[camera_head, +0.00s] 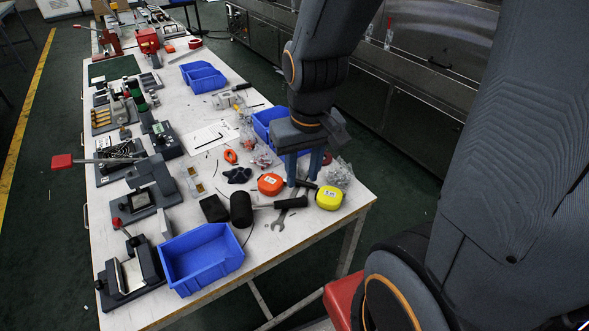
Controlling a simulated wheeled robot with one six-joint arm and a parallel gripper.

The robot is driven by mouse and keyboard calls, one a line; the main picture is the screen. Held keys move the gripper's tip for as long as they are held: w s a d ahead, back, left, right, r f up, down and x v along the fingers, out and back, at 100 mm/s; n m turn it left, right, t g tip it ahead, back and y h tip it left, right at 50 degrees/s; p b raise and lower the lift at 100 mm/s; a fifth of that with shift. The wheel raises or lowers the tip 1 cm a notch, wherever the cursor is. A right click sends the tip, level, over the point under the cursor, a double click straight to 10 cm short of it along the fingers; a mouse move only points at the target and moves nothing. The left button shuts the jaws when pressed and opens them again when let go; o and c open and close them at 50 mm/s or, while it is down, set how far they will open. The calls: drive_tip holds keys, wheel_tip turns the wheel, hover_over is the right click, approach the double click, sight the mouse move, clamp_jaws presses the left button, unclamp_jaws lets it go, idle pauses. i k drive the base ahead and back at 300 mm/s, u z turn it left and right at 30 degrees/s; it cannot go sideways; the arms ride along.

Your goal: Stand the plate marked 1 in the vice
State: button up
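My gripper (304,184) points down over the right side of the workbench. Its two blue fingers stand apart, with nothing visible between them. I cannot make out a plate marked 1; any such mark is too small to read here. I cannot tell for certain which device is the vice. A dark clamping device (130,277) with a red-tipped lever and a pale metal face stands at the near left corner. Another dark block-like device (148,196) stands behind it. A red device (110,43) stands at the far end.
The workbench (225,176) is crowded. An open blue bin (200,258) stands at the near edge, another (203,77) farther back. An orange tape measure (270,184), a yellow tape measure (328,198), a black-headed mallet (241,210) and a wrench (279,219) lie near my gripper.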

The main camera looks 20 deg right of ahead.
sight(135, 272)
drive_tip(key=z, duration=0.55)
drive_tip(key=k, duration=0.6)
drive_tip(key=z, duration=0.65)
drive_tip(key=i, duration=0.2)
drive_tip(key=z, duration=0.05)
